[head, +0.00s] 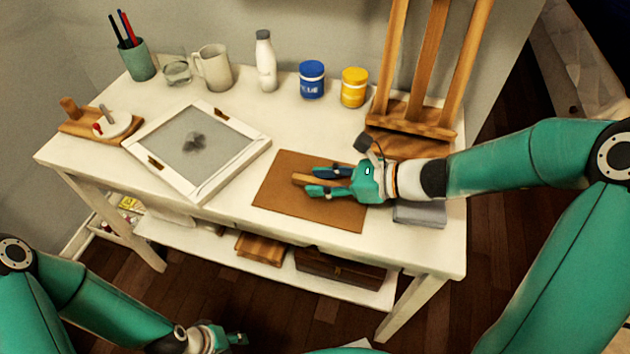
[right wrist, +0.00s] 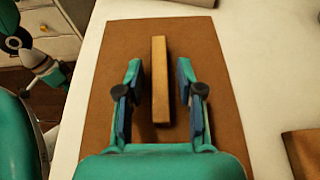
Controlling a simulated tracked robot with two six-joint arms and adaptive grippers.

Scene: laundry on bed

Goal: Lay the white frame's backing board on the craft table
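The brown backing board (head: 275,193) lies flat on the white craft table (head: 225,205), right of the white frame (head: 228,167). A wooden bar-shaped handle (right wrist: 160,85) stands on the board. My right gripper (head: 314,181) is over the board, with one finger on each side of the handle. In the right wrist view the fingers are open, with a gap between each finger and the handle. The white frame lies with a grey pane and two brown clips showing. My left gripper (head: 236,340) is low in front of the table, away from the board; its opening is unclear.
A wooden easel (head: 413,125) stands at the back right, beside my right arm. A grey block (head: 420,213) lies partly under that arm. A blue jar (head: 312,80), yellow jar (head: 354,87), white bottle (head: 265,62) and mug (head: 214,68) line the back. The middle behind the board is clear.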

